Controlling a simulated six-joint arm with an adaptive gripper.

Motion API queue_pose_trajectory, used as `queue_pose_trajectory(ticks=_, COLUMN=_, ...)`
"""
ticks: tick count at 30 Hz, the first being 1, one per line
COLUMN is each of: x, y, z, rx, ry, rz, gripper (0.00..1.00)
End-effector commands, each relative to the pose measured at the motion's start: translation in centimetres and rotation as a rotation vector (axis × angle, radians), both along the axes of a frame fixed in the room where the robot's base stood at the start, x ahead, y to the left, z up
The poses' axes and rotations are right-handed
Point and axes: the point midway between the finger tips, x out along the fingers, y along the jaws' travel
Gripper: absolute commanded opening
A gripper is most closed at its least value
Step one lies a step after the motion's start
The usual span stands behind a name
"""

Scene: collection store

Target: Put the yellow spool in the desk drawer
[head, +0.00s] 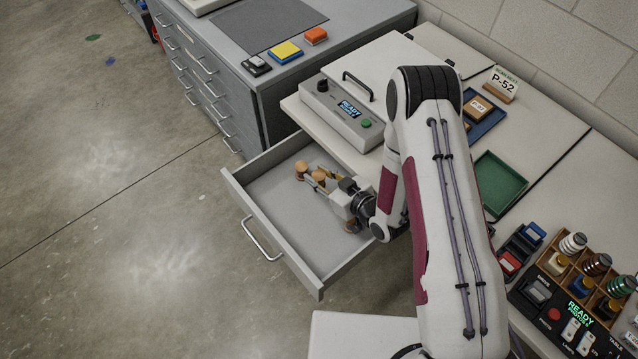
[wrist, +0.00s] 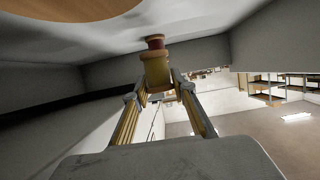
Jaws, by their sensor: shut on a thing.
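The desk drawer (head: 247,193) is pulled open in the head view. My gripper (head: 322,183) lies low inside it, tilted nearly level, fingers pointing to the upper left. It is shut on the yellow spool (head: 318,176), whose wooden end shows between the fingers. In the wrist view the yellow spool (wrist: 156,72) sits between the fingertips (wrist: 156,90). I cannot tell whether it touches the drawer floor.
A spool with a wooden end (head: 301,168) stands just beyond the fingertips; its dark red winding (wrist: 156,43) shows in the wrist view. A wooden disc (wrist: 70,8) is close to the wrist camera. A control box (head: 341,113) sits on the desk above. The drawer's front part is clear.

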Motion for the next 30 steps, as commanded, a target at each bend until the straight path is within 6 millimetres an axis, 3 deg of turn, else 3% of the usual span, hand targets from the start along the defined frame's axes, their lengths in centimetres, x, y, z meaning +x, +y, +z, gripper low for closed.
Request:
queue_pose_trajectory(ticks=18, x=0.0, y=0.0, z=-3.9, rx=0.0, ry=0.0, rz=0.0, gripper=0.08)
queue_pose_trajectory(ticks=30, x=0.0, y=0.0, z=-4.2, rx=0.0, ry=0.0, rz=0.0, gripper=0.08)
